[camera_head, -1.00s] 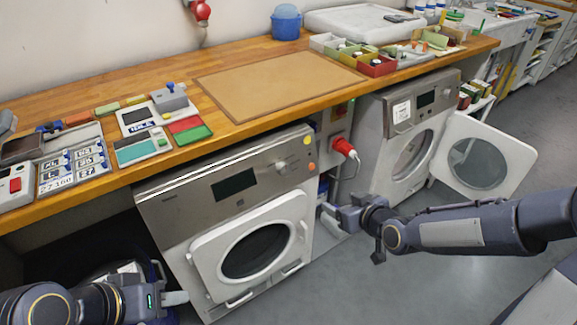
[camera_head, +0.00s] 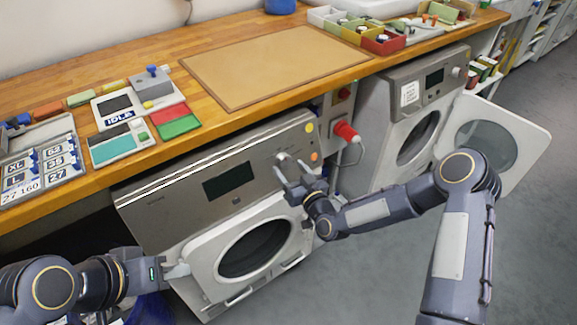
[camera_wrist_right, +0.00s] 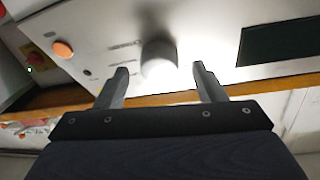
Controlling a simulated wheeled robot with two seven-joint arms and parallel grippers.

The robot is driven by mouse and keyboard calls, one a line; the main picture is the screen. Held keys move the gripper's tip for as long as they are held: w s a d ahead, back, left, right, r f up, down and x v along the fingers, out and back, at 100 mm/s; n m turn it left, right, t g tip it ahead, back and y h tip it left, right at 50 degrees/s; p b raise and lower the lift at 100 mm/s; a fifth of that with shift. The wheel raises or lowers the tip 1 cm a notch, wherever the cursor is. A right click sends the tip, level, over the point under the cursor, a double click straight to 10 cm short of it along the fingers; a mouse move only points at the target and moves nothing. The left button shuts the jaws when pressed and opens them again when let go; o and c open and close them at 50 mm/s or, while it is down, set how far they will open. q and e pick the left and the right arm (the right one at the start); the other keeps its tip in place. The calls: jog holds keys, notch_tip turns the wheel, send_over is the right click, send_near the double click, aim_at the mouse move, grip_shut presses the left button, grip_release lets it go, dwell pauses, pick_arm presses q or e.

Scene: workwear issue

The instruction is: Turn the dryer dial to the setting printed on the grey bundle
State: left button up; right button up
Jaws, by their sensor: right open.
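The near machine (camera_head: 165,215) has a metal panel with a dark display (camera_head: 230,180) and a round dial. The dial (camera_wrist_right: 158,58) is blurred in the right wrist view, and its setting cannot be read. My right gripper (camera_head: 291,170) is open in front of the dial. In the right wrist view its fingers stand on either side of the dial, with no clear contact. My left gripper (camera_head: 178,270) is beside the left edge of the white round door (camera_head: 207,262); its jaw opening is unclear. I cannot make out a grey bundle or its print.
A second machine (camera_head: 385,135) stands to the right with its door (camera_head: 495,135) open. The wooden counter (camera_head: 215,115) above carries a brown mat (camera_head: 270,65), trays and label cards. Grey floor is free at the right.

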jog(key=shift+x, duration=0.85)
jog(key=c, duration=1)
jog(key=shift+o, duration=0.2)
jog(key=shift+a+f+m+h+b, duration=0.1)
jog(key=shift+m+h+b, duration=0.3)
jog(key=shift+m+b, duration=0.4)
jog(key=m+h+b, duration=0.1)
jog(key=m, duration=0.2)
jog(key=m+h+b, duration=0.1)
jog(key=m, duration=0.1)
jog(key=shift+s+a+m, duration=0.1)
jog(key=shift+m, duration=0.3)
jog(key=shift+r+m+h+b, duration=0.25)
jog(key=shift+m+h+b, duration=0.2)
jog(key=shift+m, duration=0.95)
